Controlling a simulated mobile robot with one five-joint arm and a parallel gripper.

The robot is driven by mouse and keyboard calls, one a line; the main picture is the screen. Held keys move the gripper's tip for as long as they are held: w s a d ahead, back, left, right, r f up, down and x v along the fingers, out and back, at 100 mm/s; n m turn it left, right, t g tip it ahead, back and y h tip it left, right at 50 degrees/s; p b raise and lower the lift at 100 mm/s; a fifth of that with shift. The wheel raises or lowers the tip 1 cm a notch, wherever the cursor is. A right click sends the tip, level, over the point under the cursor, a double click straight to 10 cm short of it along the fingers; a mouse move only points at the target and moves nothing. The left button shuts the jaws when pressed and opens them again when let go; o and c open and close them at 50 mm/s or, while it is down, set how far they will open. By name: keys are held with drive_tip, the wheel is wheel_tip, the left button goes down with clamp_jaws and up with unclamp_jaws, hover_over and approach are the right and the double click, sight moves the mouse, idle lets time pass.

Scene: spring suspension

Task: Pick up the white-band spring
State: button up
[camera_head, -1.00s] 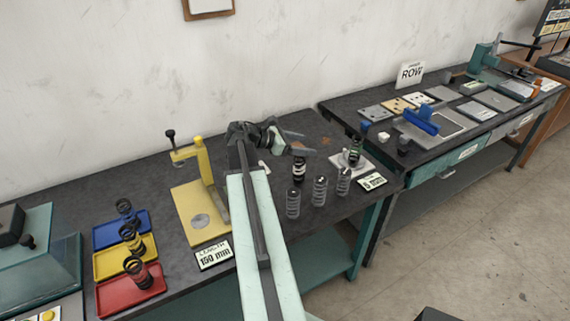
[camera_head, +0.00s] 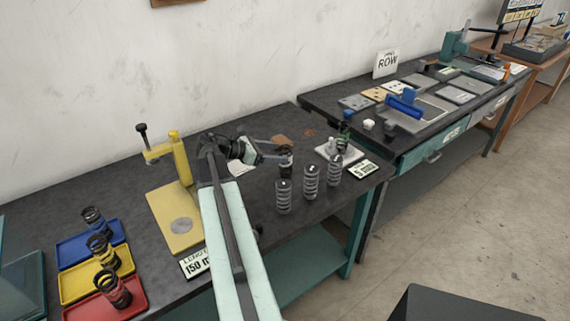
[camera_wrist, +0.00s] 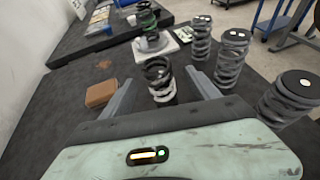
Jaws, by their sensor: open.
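The white-band spring (camera_wrist: 161,87) is dark with a white band low on its coils. It stands upright on the dark bench and shows in the wrist view between the two finger tips of my gripper (camera_wrist: 158,80). The fingers are open, one on each side of it, with a gap to each. In the head view the spring (camera_head: 286,167) is partly covered by my gripper (camera_head: 280,149), which reaches in from the left. I cannot tell how far down the fingers are along the coils.
Several grey springs (camera_head: 311,182) stand close by, near the front edge. A green-band spring (camera_wrist: 151,32) stands on a white scale-like base (camera_wrist: 163,48) behind. A brown block (camera_wrist: 100,93) lies left of the fingers. A yellow press (camera_head: 160,205) and coloured trays (camera_head: 75,288) are further left.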

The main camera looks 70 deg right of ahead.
drive_tip(key=b+x, duration=0.2)
drive_tip(key=x, duration=0.5)
drive_tip(key=shift+s+d+f+b, duration=0.1)
drive_tip(key=shift+s+d+b, duration=0.1)
drive_tip(key=shift+d+b, duration=0.1)
clamp_jaws()
